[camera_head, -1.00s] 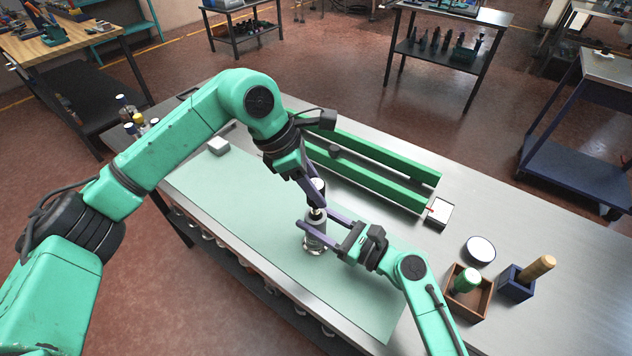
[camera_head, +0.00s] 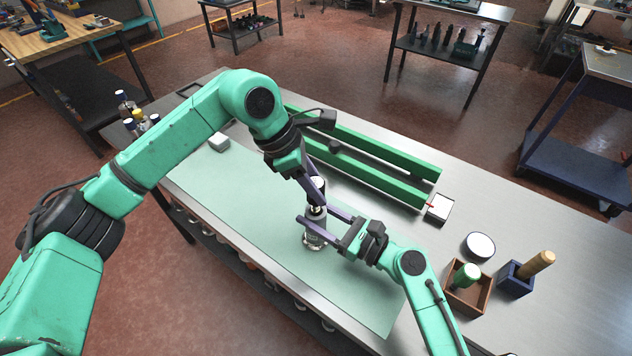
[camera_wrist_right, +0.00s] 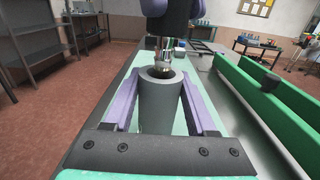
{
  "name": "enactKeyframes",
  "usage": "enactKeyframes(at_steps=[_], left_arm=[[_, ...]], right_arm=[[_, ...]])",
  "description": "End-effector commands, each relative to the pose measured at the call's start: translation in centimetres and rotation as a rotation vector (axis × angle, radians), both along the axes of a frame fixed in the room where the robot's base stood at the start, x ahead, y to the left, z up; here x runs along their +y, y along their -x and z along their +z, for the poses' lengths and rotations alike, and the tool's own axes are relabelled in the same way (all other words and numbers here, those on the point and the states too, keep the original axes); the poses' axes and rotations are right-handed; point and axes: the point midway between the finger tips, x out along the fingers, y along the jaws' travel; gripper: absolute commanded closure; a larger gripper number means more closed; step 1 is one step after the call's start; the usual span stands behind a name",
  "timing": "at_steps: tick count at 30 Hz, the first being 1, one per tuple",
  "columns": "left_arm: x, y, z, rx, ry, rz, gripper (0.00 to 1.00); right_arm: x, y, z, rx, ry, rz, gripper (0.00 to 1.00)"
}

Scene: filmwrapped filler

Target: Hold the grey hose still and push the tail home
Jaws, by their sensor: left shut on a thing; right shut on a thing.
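The grey hose (camera_head: 315,229) stands upright on the pale green mat (camera_head: 245,213). It also shows in the right wrist view (camera_wrist_right: 161,108), with its dark open mouth at the top. My right gripper (camera_head: 327,222) is shut on the hose from the right, one finger on each side. My left gripper (camera_head: 316,190) is above the hose, shut on the fitting whose metal tail (camera_wrist_right: 162,60) points down at the mouth. In the wrist view the tail's lower end is at the mouth; how deep it sits cannot be told. The fitting's upper part is mostly hidden by the left gripper.
A green rail fixture (camera_head: 375,170) lies along the back of the bench. A white-topped box (camera_head: 439,207), a white round lid (camera_head: 480,246), a wooden box (camera_head: 467,297) and a blue box (camera_head: 515,279) stand right. Bottles (camera_head: 126,103) stand far left. The mat's left part is mostly clear.

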Motion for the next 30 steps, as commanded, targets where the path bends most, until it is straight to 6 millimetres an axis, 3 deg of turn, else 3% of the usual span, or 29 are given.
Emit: enactKeyframes(at_steps=[30], left_arm=[[0.1,0.1,-2.0,0.003,-0.003,0.000,1.00]], right_arm=[[0.0,0.0,-0.1,0.002,0.001,0.001,1.00]])
